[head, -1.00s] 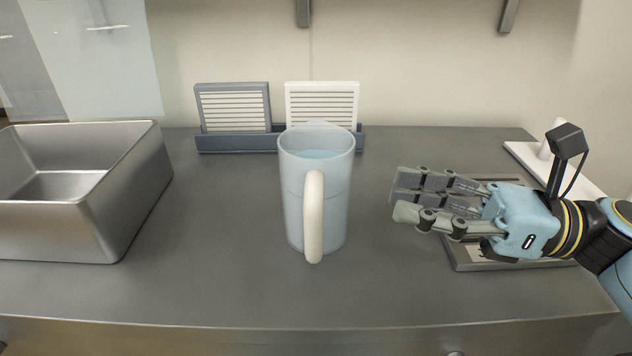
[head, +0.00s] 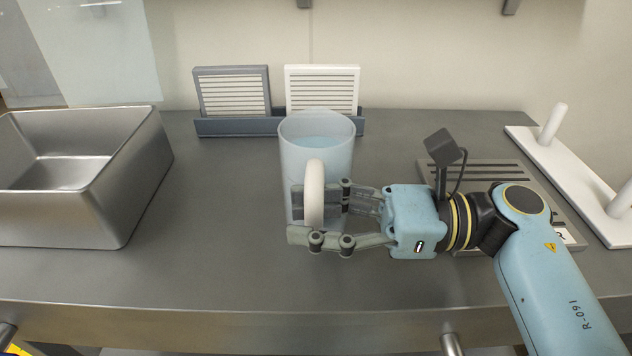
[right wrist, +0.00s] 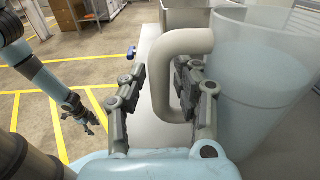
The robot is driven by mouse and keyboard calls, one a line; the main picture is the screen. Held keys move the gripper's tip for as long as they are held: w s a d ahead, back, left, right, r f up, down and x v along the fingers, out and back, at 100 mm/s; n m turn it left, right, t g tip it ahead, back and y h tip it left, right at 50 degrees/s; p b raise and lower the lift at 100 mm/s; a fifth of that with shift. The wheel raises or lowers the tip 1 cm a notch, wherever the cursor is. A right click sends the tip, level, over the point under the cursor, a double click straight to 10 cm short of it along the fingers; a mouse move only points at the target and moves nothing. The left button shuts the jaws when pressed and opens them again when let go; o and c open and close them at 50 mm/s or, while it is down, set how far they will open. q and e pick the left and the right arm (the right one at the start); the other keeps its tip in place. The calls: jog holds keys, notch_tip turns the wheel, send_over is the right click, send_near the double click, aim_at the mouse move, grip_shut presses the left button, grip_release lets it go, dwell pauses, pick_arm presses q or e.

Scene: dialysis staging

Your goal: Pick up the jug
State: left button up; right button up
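The jug (head: 316,150) is a pale, translucent blue vessel standing upright on the grey counter. Its cream handle (head: 314,190) faces me, and it also shows in the right wrist view (right wrist: 165,75). My right gripper (head: 299,218) is open, with its fingers on either side of the handle. In the right wrist view the handle stands between the fingers, nearer to the right-hand one, with a gap to the left-hand one. Contact is not clear. My left gripper (right wrist: 82,118) shows small at the left of the right wrist view, off the counter; its opening is unclear.
A steel basin (head: 130,190) stands at the left. A grey panel (head: 232,92) and a white panel (head: 322,88) stand in a dark rack (head: 235,127) behind the jug. A slotted grey tray (head: 510,172) and a white pegged stand (head: 575,185) are at the right. The counter's front is clear.

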grip_shut()
dwell(0.6)
